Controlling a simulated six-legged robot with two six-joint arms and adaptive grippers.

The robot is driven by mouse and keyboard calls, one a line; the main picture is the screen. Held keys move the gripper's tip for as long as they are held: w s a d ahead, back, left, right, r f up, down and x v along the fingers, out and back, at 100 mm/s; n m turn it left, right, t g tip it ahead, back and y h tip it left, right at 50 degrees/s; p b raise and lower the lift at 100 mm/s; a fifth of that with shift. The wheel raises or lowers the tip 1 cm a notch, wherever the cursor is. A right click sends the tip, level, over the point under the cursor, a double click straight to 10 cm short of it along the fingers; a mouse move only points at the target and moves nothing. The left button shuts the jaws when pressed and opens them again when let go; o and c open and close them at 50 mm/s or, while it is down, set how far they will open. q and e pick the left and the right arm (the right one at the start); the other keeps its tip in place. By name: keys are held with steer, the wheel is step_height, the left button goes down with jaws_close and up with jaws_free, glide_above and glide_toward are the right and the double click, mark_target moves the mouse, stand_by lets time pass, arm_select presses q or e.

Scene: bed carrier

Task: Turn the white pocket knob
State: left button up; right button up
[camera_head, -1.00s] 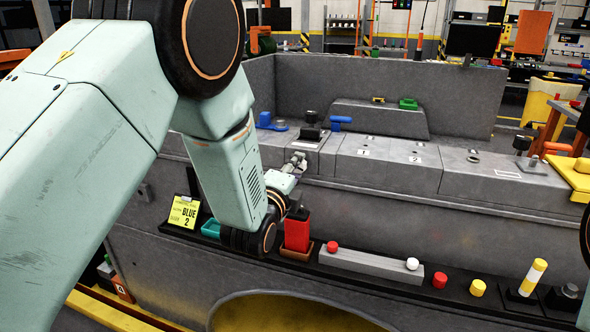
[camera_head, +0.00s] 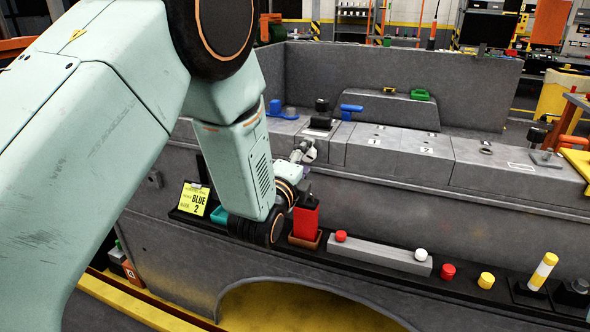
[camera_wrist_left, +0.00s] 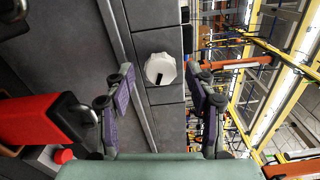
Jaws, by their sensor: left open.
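The white pocket knob (camera_wrist_left: 160,69), faceted with a black mark, sits on the grey ledge in the left wrist view. In the head view I cannot make it out, and my arm and gripper may hide it. My left gripper (camera_wrist_left: 161,88) is open, with one finger to each side of the knob in the wrist picture. I cannot tell whether the fingers touch it. In the head view the left gripper (camera_head: 303,151) is small, by the near edge of the ledge. My right gripper is not in view.
A red box with a black top (camera_head: 306,218) stands beside my left wrist and also shows in the wrist view (camera_wrist_left: 40,119). A grey bar (camera_head: 380,254) with red and white knobs lies right of it. A blue handle (camera_head: 350,108) stands on the ledge behind.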

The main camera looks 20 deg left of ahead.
arm_select(q)
steer(key=s, duration=1.1)
steer(key=shift+s+a, duration=0.15)
steer(key=shift+a, duration=0.05)
steer(key=s+a+f+n+g, duration=0.1)
steer(key=s+f+n+g, duration=0.2)
steer(key=f+n, duration=0.25)
steer(key=s+f+n+g+y, duration=0.1)
steer(key=s+f+n+g, duration=0.25)
steer(key=f, duration=0.35)
steer(key=s+a+f+n+g, duration=0.1)
steer(key=s+f+n+g, duration=0.2)
steer(key=f+n, duration=0.25)
steer(key=s+f+n+g, duration=0.2)
steer(key=s+f, duration=0.3)
steer(key=s, duration=0.3)
steer(key=s+f+n+g, duration=0.1)
steer(key=s+f+g, duration=0.2)
steer(key=s+f, duration=0.2)
steer(key=s+a+f+n+g, duration=0.1)
steer(key=s+f, duration=0.4)
steer(key=s, duration=0.7)
steer(key=shift+f+n+g, duration=0.35)
steer(key=shift+n+g, duration=0.5)
steer(key=shift+g, duration=0.4)
